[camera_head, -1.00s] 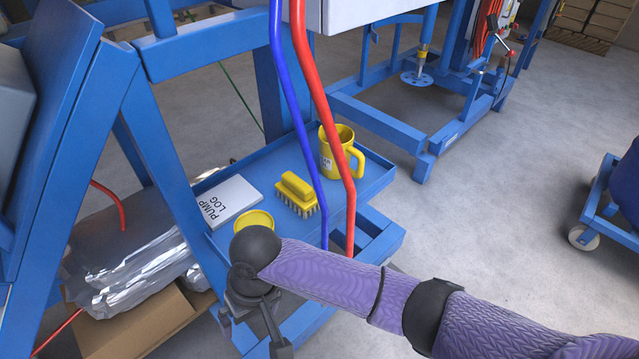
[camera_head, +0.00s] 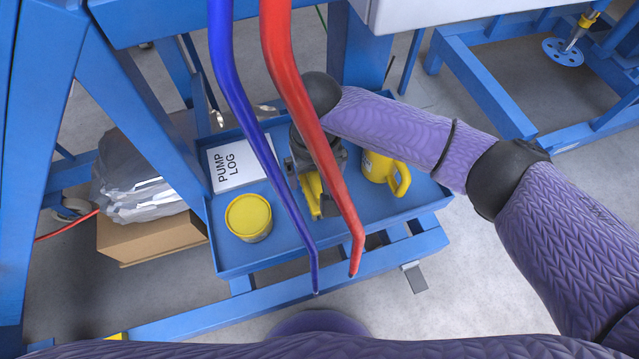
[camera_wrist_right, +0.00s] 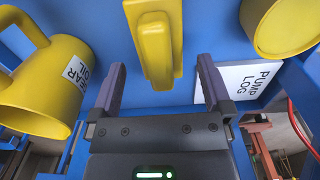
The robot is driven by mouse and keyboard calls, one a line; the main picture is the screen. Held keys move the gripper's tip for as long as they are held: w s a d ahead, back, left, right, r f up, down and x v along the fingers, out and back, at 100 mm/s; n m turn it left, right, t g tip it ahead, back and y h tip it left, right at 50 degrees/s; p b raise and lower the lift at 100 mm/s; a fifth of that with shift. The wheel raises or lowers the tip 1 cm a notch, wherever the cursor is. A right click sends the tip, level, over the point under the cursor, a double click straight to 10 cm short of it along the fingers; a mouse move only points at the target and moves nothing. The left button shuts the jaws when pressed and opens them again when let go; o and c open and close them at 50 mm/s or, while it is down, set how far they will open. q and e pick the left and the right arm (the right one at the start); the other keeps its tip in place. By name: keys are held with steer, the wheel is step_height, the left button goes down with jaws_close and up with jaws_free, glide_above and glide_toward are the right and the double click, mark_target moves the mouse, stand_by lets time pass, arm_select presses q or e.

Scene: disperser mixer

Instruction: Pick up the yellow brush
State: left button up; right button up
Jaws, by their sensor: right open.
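The yellow brush (camera_head: 311,190) lies on the blue tray (camera_head: 222,258), between the yellow tin and the yellow mug. It is partly hidden by my right gripper and the red hose in the head view. In the right wrist view the brush (camera_wrist_right: 156,42) shows its yellow handle ahead of the jaws. My right gripper (camera_wrist_right: 160,82) is open, with its two dark fingers apart on either side of the line to the brush. The brush is not between the fingertips as far as I can see. My left gripper is not in view.
A blue hose (camera_head: 262,150) and a red hose (camera_head: 310,120) hang in front of the tray. A yellow mug (camera_head: 378,168) stands right of the brush. A yellow tin (camera_head: 248,217) and a pump log (camera_head: 235,164) are to its left.

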mark_target(317, 178)
step_height(317, 178, down, 5)
steer(key=b, duration=0.2)
steer(key=shift+r+b, duration=0.2)
steer(key=shift+b, duration=0.15)
steer(key=shift+r, duration=0.25)
steer(key=c, duration=1.2)
step_height(317, 178, up, 10)
steer(key=p, duration=0.6)
steer(key=shift+r, duration=0.1)
steer(key=o, duration=0.7)
steer(key=shift+c, duration=0.2)
steer(key=c, duration=0.5)
